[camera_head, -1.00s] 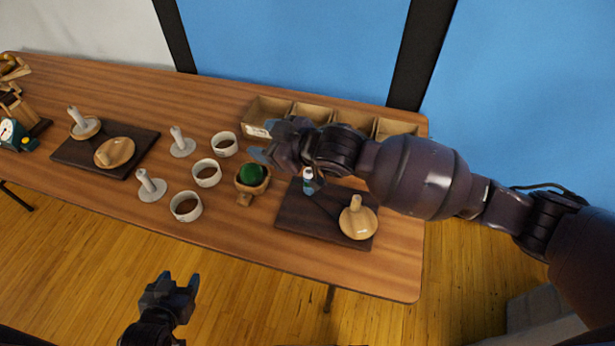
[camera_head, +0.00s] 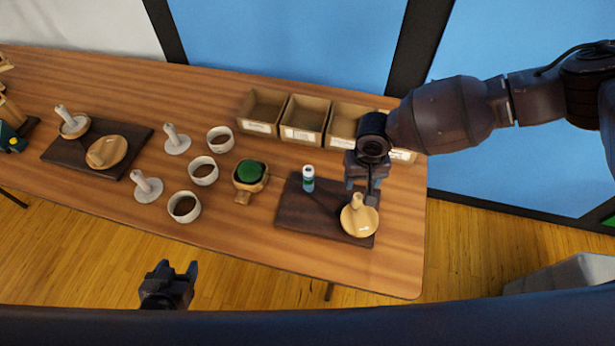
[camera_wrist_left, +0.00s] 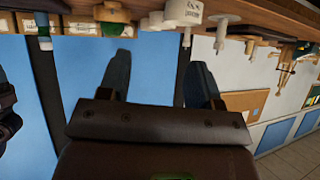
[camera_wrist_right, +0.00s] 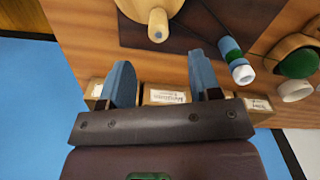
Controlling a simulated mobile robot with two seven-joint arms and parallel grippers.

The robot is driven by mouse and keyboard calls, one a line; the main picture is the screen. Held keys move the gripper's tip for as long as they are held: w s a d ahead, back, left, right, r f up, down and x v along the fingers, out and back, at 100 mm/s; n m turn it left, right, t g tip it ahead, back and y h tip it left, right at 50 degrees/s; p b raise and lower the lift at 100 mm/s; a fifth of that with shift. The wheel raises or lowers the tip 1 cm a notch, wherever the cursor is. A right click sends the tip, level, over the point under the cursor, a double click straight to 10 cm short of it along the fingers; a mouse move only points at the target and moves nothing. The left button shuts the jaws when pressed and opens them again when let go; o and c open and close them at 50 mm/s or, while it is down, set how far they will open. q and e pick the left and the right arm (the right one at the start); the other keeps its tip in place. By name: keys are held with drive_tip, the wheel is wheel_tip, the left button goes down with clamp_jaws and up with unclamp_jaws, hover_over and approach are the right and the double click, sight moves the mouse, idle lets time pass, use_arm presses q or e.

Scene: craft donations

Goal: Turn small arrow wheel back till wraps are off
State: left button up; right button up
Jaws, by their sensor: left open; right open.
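A small wooden wheel (camera_head: 359,221) with an upright knob and a small pale mark sits on the right end of the dark board (camera_head: 322,215). A banded white, green and blue cylinder (camera_head: 308,179) stands on the board's back left; the bands show in the right wrist view (camera_wrist_right: 235,60). I cannot tell whether they are wraps. My right gripper (camera_head: 362,190) is open above and just behind the wheel. The knob (camera_wrist_right: 157,26) lies beyond and between its fingertips, not gripped. My left gripper (camera_head: 177,269) is open and empty, in front of the table.
Open bins (camera_head: 303,119) line the table's back edge behind the board. A wooden holder with a green ball (camera_head: 250,174) stands left of the board. White cups (camera_head: 184,206) and white pegs stand farther left, near another dark board (camera_head: 60,150) with wooden discs.

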sight(358, 196)
drive_tip(key=shift+s+d+m, duration=0.1)
drive_tip(key=shift+s+m, duration=0.1)
drive_tip(key=shift+m, duration=0.2)
drive_tip(key=shift+f, duration=1.55)
wheel_tip(358, 196, down, 4)
drive_tip(key=b, duration=0.5)
drive_tip(key=shift+f, duration=0.15)
use_arm(q)
drive_tip(key=shift+w+d+f+b, duration=0.1)
drive_tip(key=shift+w+f+b, duration=0.1)
drive_tip(key=shift+f, duration=0.5)
drive_tip(key=shift+w+f+b, duration=0.2)
drive_tip(key=shift+f+b, duration=0.05)
drive_tip(key=shift+f, duration=0.5)
drive_tip(key=shift+w+d+f+b, duration=0.1)
drive_tip(key=shift+w+f+b, duration=0.1)
drive_tip(key=shift+f, duration=0.5)
use_arm(e)
drive_tip(key=shift+f, duration=0.7)
